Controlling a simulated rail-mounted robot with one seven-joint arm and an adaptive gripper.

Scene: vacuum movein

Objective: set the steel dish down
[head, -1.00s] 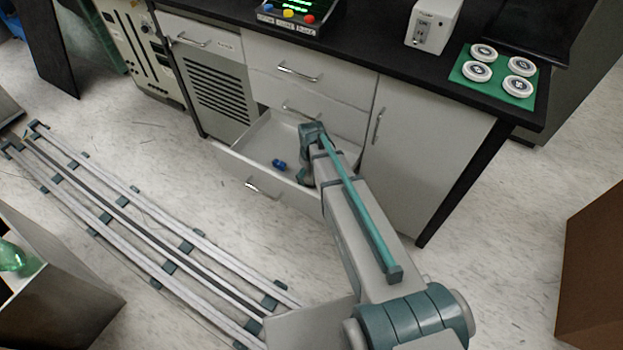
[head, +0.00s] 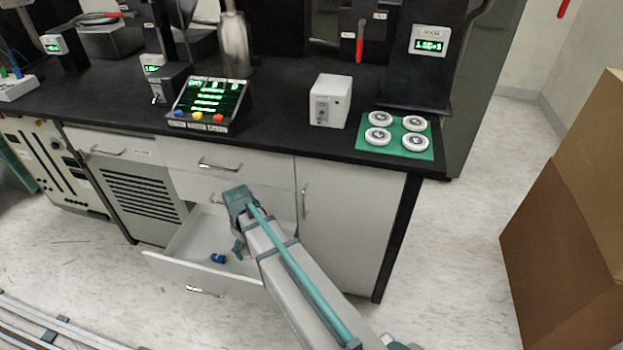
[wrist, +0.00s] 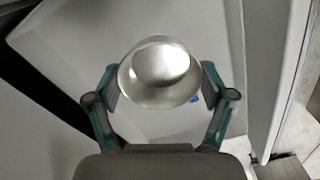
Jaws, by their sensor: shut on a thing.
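The steel dish (wrist: 158,92) is a shiny round bowl in the wrist view, held between the two fingers of my gripper (wrist: 160,86). I look down into its open mouth. My gripper is shut on it, with a finger against each side. In the head view my gripper (head: 238,250) is at the right part of the open lower drawer (head: 178,268), and the dish is hidden there. A small blue object (head: 218,258) lies on the drawer floor left of the gripper; a bit of blue shows beside the dish in the wrist view (wrist: 195,99).
The black bench top (head: 270,135) above the drawer holds a panel with coloured buttons (head: 208,103), a white box (head: 330,100) and a green mat (head: 372,146) with several white round pieces. Drawer walls stand close around my gripper. Brown boxes (head: 555,235) are at the right.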

